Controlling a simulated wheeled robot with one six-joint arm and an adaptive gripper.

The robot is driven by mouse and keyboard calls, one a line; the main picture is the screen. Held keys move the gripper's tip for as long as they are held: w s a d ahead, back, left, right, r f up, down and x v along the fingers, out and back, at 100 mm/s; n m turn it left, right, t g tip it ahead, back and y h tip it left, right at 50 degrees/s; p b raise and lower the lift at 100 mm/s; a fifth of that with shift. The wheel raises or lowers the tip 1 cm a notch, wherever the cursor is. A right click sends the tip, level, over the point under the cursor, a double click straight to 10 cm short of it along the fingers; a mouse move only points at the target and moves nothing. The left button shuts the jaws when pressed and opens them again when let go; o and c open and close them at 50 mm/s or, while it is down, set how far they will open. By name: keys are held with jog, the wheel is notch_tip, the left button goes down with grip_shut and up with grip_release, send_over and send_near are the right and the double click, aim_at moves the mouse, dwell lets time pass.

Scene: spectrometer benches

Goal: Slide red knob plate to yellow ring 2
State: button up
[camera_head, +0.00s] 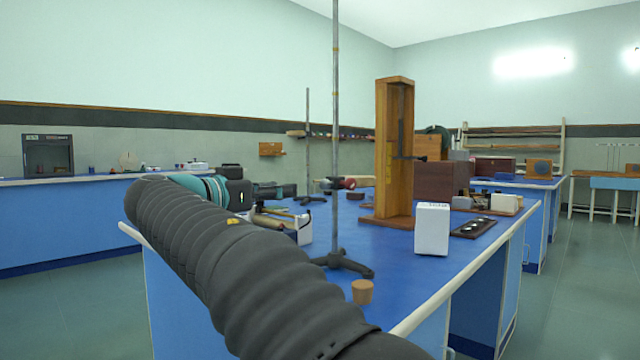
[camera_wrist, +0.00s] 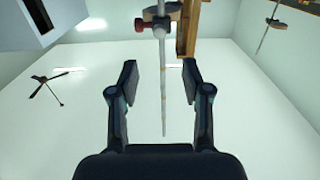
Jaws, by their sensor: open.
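A thin grey upright rod (camera_head: 336,110) stands on a dark tripod base (camera_head: 343,263) on the blue bench. A small clamp plate with a red knob (camera_head: 349,183) sits low on the rod; the knob also shows at the top of the wrist view (camera_wrist: 148,15). A faint yellow ring (camera_head: 335,49) marks the rod well above the knob; I cannot tell its number. My gripper (camera_wrist: 161,82) is open and empty. In the wrist view the rod shows between its fingers, beyond them. In the head view its fingertips are not clear, left of the rod.
A tall wooden frame (camera_head: 382,150) stands behind the rod to the right. A white box (camera_head: 432,229) and a cork (camera_head: 362,291) are on the bench (camera_head: 390,258) near its right edge.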

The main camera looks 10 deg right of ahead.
aim_at(323, 184)
jog(key=p+x, duration=0.1)
jog(key=x, duration=1.2)
jog(key=shift+w+d+r, duration=0.1)
jog(key=shift+w+d, duration=0.15)
jog(key=shift+d, duration=0.05)
grip_shut()
